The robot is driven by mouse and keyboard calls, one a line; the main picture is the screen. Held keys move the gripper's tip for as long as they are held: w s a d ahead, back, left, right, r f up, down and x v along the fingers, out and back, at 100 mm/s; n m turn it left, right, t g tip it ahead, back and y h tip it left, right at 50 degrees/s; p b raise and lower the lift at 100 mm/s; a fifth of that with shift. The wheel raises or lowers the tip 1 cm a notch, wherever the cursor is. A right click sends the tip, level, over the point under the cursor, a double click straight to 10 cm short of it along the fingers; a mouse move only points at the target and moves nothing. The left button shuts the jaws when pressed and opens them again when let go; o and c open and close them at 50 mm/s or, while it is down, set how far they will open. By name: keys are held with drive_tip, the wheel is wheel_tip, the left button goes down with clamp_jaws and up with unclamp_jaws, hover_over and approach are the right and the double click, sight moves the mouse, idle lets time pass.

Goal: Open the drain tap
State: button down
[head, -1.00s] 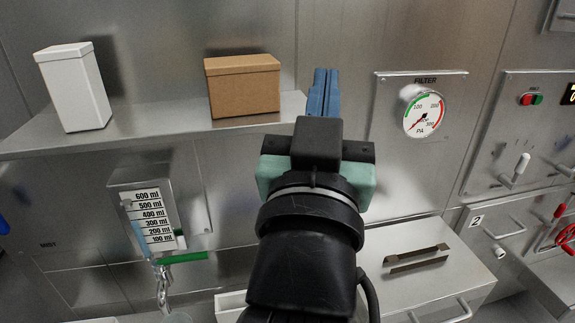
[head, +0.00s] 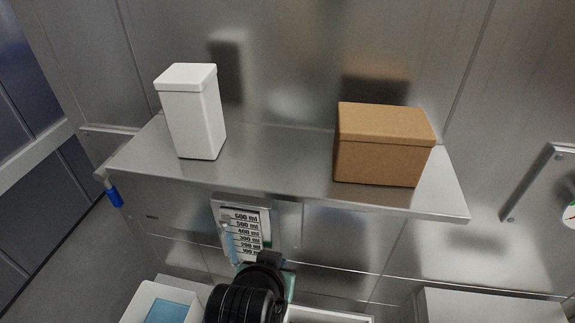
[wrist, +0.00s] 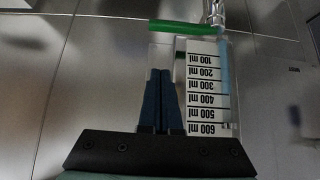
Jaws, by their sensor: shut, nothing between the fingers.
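In the wrist view, which looks upside down at the gauge, the drain tap shows a green handle (wrist: 180,27) lying crosswise and a silver body (wrist: 214,15) at the top. It sits at the lower end of the clear measuring tank (wrist: 208,90) with its printed ml scale. My gripper (wrist: 161,72) is shut and empty. Its blue fingers point towards the green handle, with a visible gap between them in the picture. In the head view the tank (head: 241,230) shows below the shelf; my wrist hides the tap and my fingers.
A metal shelf (head: 280,165) juts out above the tank, carrying a white box (head: 195,115) and a brown box (head: 382,150). A white bin with blue inside (head: 165,312) is at lower left. A blue-handled fitting (head: 115,196) is at the shelf's left end.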

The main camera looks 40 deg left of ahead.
drive_tip(key=w+f+p, duration=0.1)
drive_tip(key=f, duration=0.1)
drive_tip(key=a+f+p, duration=0.1)
drive_tip(key=f, duration=0.2)
drive_tip(key=w+f+p, duration=0.1)
drive_tip(key=f, duration=0.2)
drive_tip(key=shift+w+a+p, duration=0.25)
drive_tip(key=shift+w+p, duration=0.05)
drive_tip(key=shift+p, duration=0.05)
idle(0.5)
